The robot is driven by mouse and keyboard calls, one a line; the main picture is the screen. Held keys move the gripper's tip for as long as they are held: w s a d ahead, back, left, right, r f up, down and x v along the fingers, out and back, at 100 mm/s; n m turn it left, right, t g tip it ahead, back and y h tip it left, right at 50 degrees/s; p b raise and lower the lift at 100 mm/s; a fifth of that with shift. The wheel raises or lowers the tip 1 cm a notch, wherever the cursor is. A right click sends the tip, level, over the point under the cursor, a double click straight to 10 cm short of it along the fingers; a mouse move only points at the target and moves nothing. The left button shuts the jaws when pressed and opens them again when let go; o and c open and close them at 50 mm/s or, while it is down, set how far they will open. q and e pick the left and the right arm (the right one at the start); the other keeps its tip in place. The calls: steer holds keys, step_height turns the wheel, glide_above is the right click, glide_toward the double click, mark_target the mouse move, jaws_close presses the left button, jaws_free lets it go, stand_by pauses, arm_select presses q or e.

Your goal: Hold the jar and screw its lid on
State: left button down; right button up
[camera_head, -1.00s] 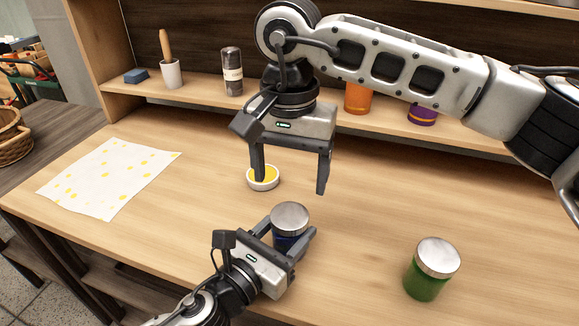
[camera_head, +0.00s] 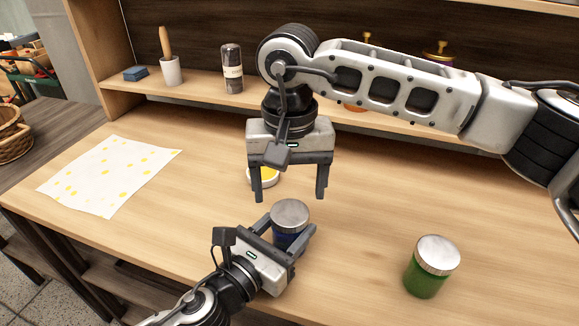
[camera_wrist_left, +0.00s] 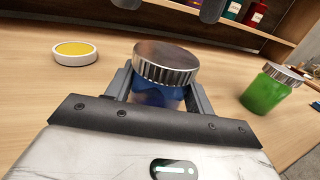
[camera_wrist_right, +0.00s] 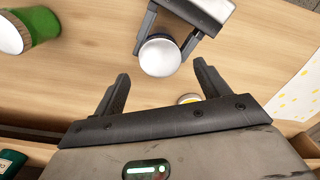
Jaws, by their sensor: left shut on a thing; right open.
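A blue jar (camera_head: 288,238) stands on the wooden counter with a silver lid (camera_head: 290,215) on its top; whether the lid is threaded tight I cannot tell. The lid and jar also show in the left wrist view (camera_wrist_left: 165,64). My left gripper (camera_head: 295,240) is shut around the jar's body, below the lid. My right gripper (camera_head: 292,192) points down, open and empty, above and behind the jar. In the right wrist view the lid (camera_wrist_right: 160,55) lies beyond the open fingers, apart from them.
A green jar with a silver lid (camera_head: 431,268) stands at the right. A small white dish with yellow contents (camera_head: 264,180) sits behind, partly hidden by my right gripper. A spotted cloth (camera_head: 110,176) lies at the left. A shelf (camera_head: 200,92) runs along the back.

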mark_target(290, 212)
steer(key=shift+f, duration=2.3)
steer(key=c, duration=1)
